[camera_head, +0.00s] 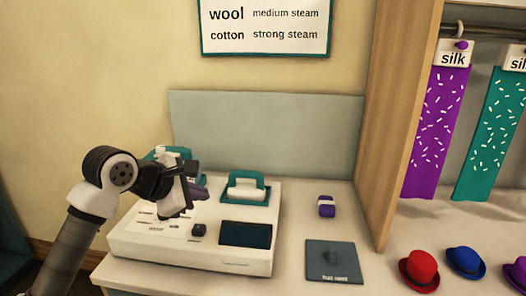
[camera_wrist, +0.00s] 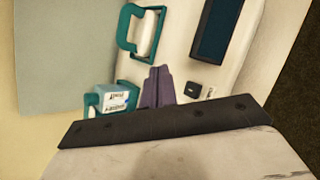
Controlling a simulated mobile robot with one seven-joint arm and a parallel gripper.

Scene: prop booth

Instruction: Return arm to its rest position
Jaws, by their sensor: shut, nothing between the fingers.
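My gripper (camera_head: 200,193) hangs over the left part of a white console (camera_head: 190,255), in front of its back-left corner. Its purple fingers are together and empty. In the wrist view my gripper (camera_wrist: 158,74) points toward the console top, between a teal-framed container with a printed label (camera_wrist: 112,99) and a small black knob (camera_wrist: 191,89). My arm comes up from the lower left, bent at a white and black joint. It hides part of the console's printed left side and of the teal container. I cannot tell how high the fingertips are above the console.
A low grey panel (camera_head: 265,130) backs the counter.

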